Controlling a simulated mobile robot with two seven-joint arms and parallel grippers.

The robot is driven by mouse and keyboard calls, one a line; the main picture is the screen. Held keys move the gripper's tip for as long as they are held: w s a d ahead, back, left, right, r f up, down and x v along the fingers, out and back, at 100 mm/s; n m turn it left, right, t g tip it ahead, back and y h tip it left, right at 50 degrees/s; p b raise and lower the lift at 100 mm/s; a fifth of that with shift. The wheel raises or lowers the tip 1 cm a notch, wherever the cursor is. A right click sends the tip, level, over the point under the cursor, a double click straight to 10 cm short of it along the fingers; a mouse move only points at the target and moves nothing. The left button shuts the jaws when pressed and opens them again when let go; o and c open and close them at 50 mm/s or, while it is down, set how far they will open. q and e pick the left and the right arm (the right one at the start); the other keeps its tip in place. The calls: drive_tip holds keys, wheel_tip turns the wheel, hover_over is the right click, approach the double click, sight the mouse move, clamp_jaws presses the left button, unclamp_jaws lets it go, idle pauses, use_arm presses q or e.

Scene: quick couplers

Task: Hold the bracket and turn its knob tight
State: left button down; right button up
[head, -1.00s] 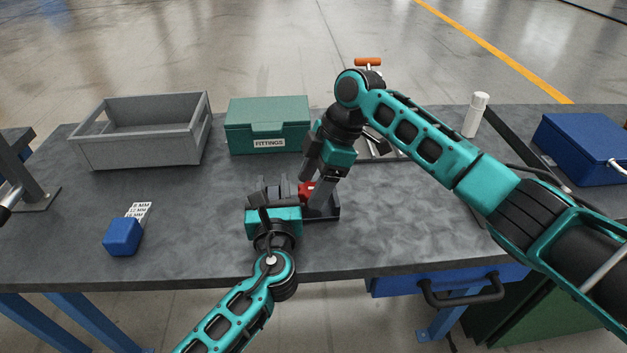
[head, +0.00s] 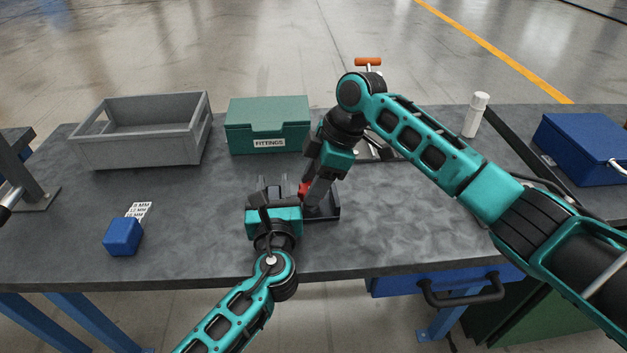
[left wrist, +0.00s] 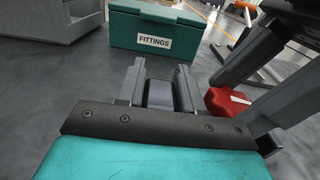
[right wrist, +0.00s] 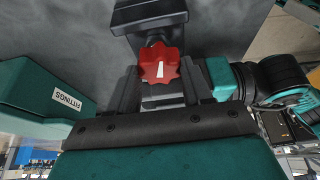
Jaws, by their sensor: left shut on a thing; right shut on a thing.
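The red lobed knob (head: 304,188) with a white mark sits at the dark grey bracket (head: 333,206) near the table's front. My left gripper (head: 274,186) is shut on a dark block of the bracket, which shows between its fingers in the left wrist view (left wrist: 160,95). My right gripper (head: 310,190) comes down from above and is shut on the knob. In the right wrist view the knob (right wrist: 159,64) lies between the fingertips, its white mark facing the camera. The grippers hide much of the bracket in the head view.
A green FITTINGS box (head: 268,125) and a grey open crate (head: 140,135) stand behind. A white bottle (head: 475,115) and a blue case (head: 585,148) stand at right. The table's front right is clear.

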drive_tip(key=m, duration=0.2)
drive_tip(key=m+t, duration=0.1)
drive_tip(key=m, duration=0.1)
drive_tip(key=shift+s+t, duration=0.2)
drive_tip(key=shift+t, duration=0.1)
drive_tip(key=shift+a+m+t+h, duration=0.1)
drive_tip(key=shift+m+t+h, duration=0.4)
drive_tip(key=shift+m, duration=1.4)
drive_tip(key=o, duration=1)
drive_tip(key=shift+s, duration=0.15)
drive_tip(key=shift+o, duration=0.2)
drive_tip(key=v, duration=0.8)
